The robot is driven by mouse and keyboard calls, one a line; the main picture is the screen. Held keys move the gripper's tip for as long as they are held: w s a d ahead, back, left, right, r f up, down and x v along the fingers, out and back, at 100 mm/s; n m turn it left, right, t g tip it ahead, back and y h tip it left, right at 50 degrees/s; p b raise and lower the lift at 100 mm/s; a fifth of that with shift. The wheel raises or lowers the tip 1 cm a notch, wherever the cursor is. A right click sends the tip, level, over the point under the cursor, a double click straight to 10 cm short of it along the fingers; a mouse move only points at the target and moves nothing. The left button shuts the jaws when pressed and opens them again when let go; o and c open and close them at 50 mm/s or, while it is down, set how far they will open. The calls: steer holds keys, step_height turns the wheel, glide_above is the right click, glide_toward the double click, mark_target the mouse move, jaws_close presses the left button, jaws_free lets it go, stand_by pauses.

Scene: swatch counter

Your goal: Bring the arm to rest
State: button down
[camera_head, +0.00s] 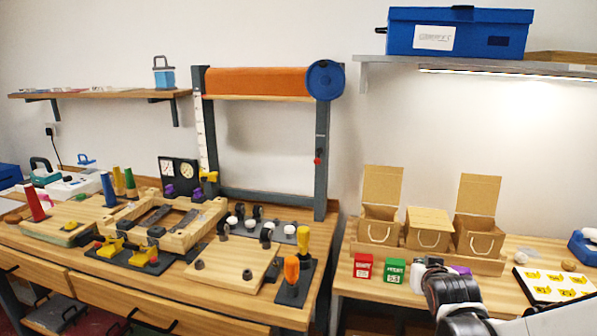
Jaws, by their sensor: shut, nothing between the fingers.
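My arm reaches in from the bottom right in the head view, dark with light patches. My gripper (433,268) is at its far end, low over the front of the right bench, in front of the row of small boxes. It is shut with nothing seen in it. The arm hides part of the bench and of the boxes behind it. A red box (363,266) and a green box (394,270) stand to the left of my gripper. A purple item (461,270) shows partly behind it on the right.
Three cardboard boxes (428,222) stand behind my gripper; the outer two have raised lids. A card with yellow labels (553,284) lies to the right. The left bench (170,296) is crowded with fixtures and tools. A shelf (480,67) with a blue case (458,32) hangs above.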

steer(key=s+a+r+n+g+y, duration=0.1)
steer(key=s+a, duration=0.2)
steer(key=s, duration=0.5)
steer(key=s+a+r+g+y, duration=0.1)
steer(key=s+a, duration=0.3)
steer(key=s, duration=0.4)
steer(key=s+a+r+n+g+y, duration=0.1)
steer(key=s+a+g, duration=0.2)
steer(key=s, duration=0.5)
steer(key=shift+s+a+n, duration=0.3)
steer(key=shift+a, duration=0.1)
